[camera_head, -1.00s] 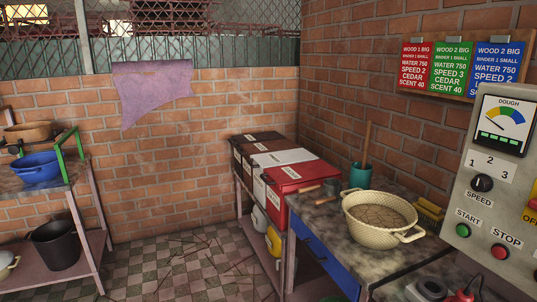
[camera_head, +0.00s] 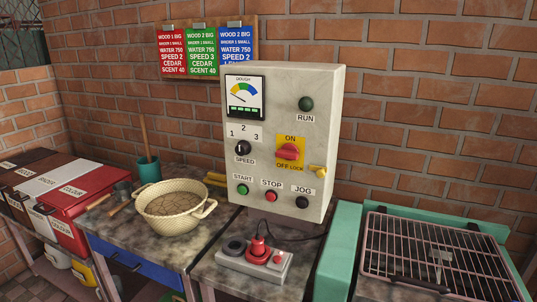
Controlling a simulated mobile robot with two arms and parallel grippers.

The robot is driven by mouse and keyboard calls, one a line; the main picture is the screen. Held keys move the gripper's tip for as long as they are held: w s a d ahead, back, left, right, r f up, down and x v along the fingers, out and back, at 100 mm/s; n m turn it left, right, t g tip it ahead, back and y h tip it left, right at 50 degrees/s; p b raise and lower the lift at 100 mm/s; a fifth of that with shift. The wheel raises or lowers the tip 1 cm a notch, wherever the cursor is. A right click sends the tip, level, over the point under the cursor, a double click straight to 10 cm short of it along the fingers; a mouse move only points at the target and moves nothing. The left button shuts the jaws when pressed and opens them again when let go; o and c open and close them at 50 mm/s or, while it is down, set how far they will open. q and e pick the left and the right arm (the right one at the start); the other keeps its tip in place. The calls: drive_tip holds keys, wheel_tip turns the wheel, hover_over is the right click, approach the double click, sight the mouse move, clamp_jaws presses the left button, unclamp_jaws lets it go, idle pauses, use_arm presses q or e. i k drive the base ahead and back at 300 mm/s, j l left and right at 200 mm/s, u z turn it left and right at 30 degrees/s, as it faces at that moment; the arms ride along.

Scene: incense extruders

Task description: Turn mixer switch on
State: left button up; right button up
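The mixer control box (camera_head: 281,140) stands on the table in the middle of the view. Its red main switch (camera_head: 289,152) sits on a yellow plate marked ON above and OFF LOCK below; the red handle looks roughly level. The panel also has a black speed knob (camera_head: 243,148), a green START button (camera_head: 242,189), a red STOP button (camera_head: 271,196), a black JOG button (camera_head: 302,202) and a dark green RUN lamp (camera_head: 306,104). A dough gauge (camera_head: 245,98) is at its upper left. Neither of my grippers shows.
A cream basin (camera_head: 174,206) stands left of the box. A grill rack (camera_head: 430,255) is at the right. Lidded bins (camera_head: 75,195) stand at the left. Three recipe cards (camera_head: 204,50) hang behind.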

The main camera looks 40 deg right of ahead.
sight(290, 152)
drive_tip(key=z, duration=1.4)
